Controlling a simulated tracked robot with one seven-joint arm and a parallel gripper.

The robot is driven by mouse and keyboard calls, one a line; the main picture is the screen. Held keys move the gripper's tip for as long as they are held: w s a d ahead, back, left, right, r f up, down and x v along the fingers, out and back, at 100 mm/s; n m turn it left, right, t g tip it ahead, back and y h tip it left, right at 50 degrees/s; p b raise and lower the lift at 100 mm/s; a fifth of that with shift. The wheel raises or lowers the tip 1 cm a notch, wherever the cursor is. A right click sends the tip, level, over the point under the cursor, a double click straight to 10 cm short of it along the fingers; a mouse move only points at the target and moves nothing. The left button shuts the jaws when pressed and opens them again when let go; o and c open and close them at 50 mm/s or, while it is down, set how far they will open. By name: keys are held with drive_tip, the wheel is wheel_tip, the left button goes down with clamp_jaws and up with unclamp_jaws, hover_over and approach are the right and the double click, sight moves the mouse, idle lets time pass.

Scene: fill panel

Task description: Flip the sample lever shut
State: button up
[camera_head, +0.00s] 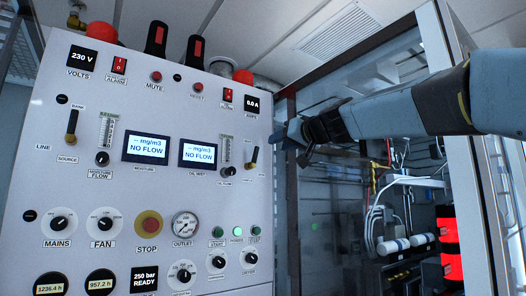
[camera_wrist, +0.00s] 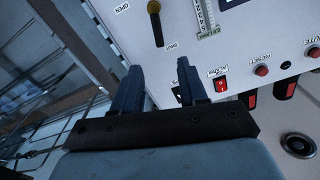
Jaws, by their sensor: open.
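The sample lever (camera_head: 252,158) is on the right edge of the white panel, with a brass knob at its lower end in the head view. In the wrist view the lever (camera_wrist: 155,22) is at the top, its knob toward the OPEN label and its dark end toward SHUT. My gripper (camera_head: 282,136) is just right of and slightly above the lever in the head view. In the wrist view my gripper (camera_wrist: 159,76) is open and empty, its fingers apart and clear of the lever.
A similar lever (camera_head: 71,126) marked SOURCE is at the panel's left. A flow gauge (camera_head: 226,150) stands beside the sample lever. A red alarm switch (camera_wrist: 220,84) is near my fingertips in the wrist view. A glass-fronted cabinet (camera_head: 436,90) with hoses is on the right.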

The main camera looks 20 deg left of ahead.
sight(257, 151)
drive_tip(key=x, duration=1.1)
drive_tip(key=shift+w+a, duration=0.15)
drive_tip(key=shift+w, duration=0.05)
drive_tip(key=shift+c, duration=0.4)
clamp_jaws()
